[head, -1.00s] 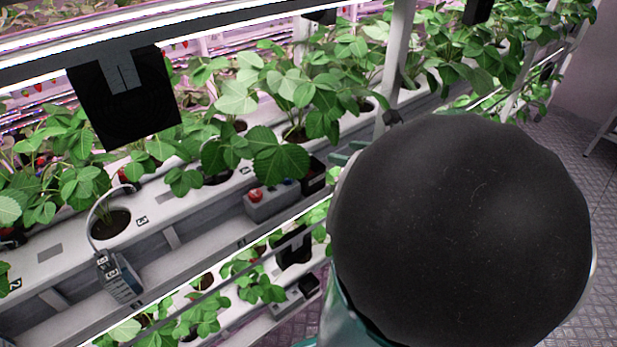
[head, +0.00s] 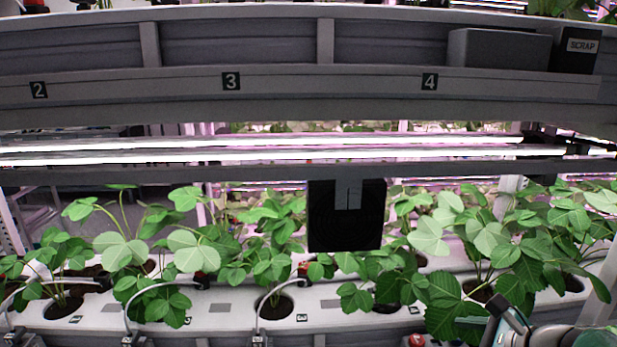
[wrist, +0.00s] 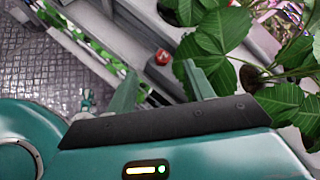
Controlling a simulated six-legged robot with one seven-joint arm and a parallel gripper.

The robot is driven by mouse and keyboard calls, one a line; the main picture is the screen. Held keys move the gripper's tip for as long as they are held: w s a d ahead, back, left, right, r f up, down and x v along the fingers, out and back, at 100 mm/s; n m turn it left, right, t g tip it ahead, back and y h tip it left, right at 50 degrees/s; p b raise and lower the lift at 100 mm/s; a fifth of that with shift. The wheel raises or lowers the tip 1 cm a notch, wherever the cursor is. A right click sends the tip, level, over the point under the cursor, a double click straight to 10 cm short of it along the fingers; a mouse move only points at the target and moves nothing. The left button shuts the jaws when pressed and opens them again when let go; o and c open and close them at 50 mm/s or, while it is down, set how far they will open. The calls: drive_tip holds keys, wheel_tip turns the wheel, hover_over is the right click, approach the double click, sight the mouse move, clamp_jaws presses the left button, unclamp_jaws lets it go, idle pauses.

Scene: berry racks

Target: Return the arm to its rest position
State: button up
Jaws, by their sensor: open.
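My gripper (wrist: 158,88) shows in the wrist view as two teal fingers standing apart, with nothing between them. Behind the fingers are a red knob (wrist: 162,57) and the grey side of a rack. Strawberry leaves (wrist: 215,45) hang close to the right finger. In the head view, part of my teal and dark arm (head: 508,318) shows at the lower right corner, near the leaves. The fingertips cannot be made out there.
A planting gutter (head: 225,310) with several strawberry plants runs across the head view, under a light bar (head: 260,160) and a black hanging panel (head: 346,232). In the wrist view, patterned floor (wrist: 40,75) is open at left.

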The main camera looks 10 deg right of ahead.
drive_tip(key=s+a+n+g+h, duration=0.1)
drive_tip(key=s+a+n+g, duration=0.1)
drive_tip(key=a+n, duration=0.7)
drive_tip(key=s+a+r+n+g+h, duration=0.1)
drive_tip(key=s+a+n+g+h, duration=0.1)
drive_tip(key=a+n, duration=0.7)
drive_tip(key=s+n, duration=0.1)
drive_tip(key=n, duration=0.6)
drive_tip(key=shift+a+r+n, duration=0.25)
drive_tip(key=shift+a+n, duration=0.15)
drive_tip(key=shift+s+d, duration=0.1)
